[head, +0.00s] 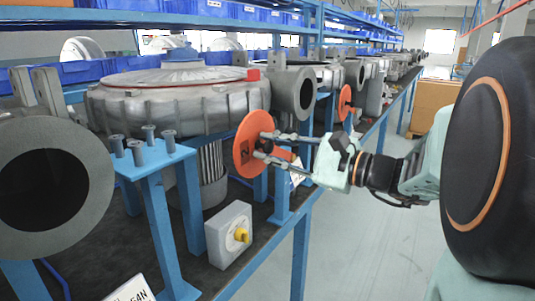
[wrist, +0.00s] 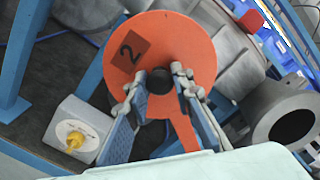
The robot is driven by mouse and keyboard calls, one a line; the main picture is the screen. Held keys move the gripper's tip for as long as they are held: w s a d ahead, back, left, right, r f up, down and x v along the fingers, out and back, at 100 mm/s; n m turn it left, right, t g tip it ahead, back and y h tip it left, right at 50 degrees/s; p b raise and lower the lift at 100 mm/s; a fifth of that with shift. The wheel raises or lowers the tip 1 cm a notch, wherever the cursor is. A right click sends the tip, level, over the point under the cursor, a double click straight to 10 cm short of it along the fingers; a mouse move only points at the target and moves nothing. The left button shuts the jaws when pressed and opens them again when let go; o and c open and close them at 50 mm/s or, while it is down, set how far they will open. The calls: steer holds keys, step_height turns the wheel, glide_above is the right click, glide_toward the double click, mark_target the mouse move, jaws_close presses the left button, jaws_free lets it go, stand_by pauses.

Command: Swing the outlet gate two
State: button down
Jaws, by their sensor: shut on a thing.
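The outlet gate two (head: 243,150) is a round orange plate, seen at an angle beside the grey blower (head: 180,100). In the wrist view the plate (wrist: 195,45) faces me, with a dark square marked "2" and an orange arm running down from it. My gripper (head: 267,146) reaches in from the right. In the wrist view its two fingertips (wrist: 158,82) are closed on the short dark knob at the plate's middle. Part of the knob and the lower plate is hidden by the fingers. A grey outlet with an open bore (wrist: 290,125) shows to the plate's right.
A grey box with a yellow knob (head: 229,234) stands low on the bench, left of my gripper. A blue stand with upright pegs (head: 155,158) and a large open grey pipe (head: 95,190) are nearer. Another orange plate (head: 345,102) is farther along.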

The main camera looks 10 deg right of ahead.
steer(key=shift+s+a+f+n+b, duration=0.2)
steer(key=shift+f+n+b, duration=0.2)
steer(key=shift+f+b, duration=0.3)
steer(key=shift+s+a+f+n+b, duration=0.2)
steer(key=shift+f+n+b, duration=0.25)
steer(key=shift+b, duration=0.3)
steer(key=shift+f, duration=0.2)
steer(key=c, duration=1.7)
jaws_free()
steer(key=shift+o, duration=0.2)
steer(key=shift+r, duration=0.1)
steer(key=v, duration=1.2)
